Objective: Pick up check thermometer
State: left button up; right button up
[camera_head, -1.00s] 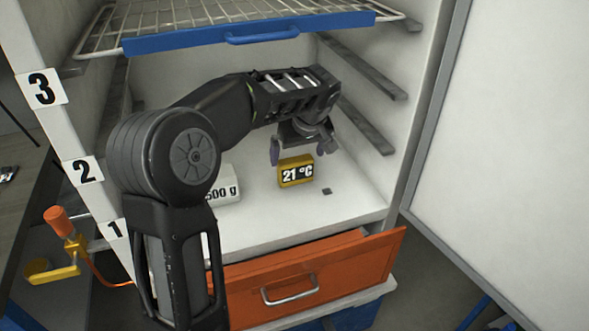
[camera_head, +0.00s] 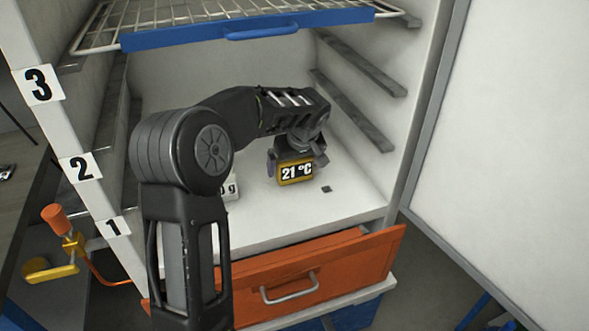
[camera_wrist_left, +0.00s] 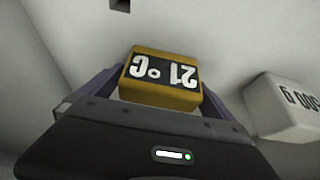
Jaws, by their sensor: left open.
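The thermometer (camera_head: 296,173) is a small yellow block with a dark "21 °C" display. It stands on the white floor of the open cabinet, under the wire shelf. My left gripper (camera_head: 296,166) is open, with its two fingers on either side of the block. In the left wrist view the thermometer (camera_wrist_left: 162,79) sits between the fingers, its display upside down. The left finger looks close to the block and a gap shows on the right. I cannot tell whether either finger touches it. My right gripper is not in view.
A white weight block (camera_wrist_left: 288,106) stands beside the thermometer, partly hidden by my arm in the head view. The wire shelf (camera_head: 240,27) with a blue front hangs above. An orange drawer (camera_head: 300,275) is partly open below. The cabinet door (camera_head: 510,130) stands open at right.

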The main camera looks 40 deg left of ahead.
pick_arm(q)
jog(key=shift+w+a+f, duration=0.1)
jog(key=shift+a+f, duration=0.05)
jog(key=shift+f, duration=0.2)
dwell(0.3)
jog(key=c, duration=1.3)
jog(key=shift+r, duration=0.15)
notch_tip(320, 180, up, 10)
jog(key=shift+f+p, duration=0.1)
jog(key=shift+p, duration=0.6)
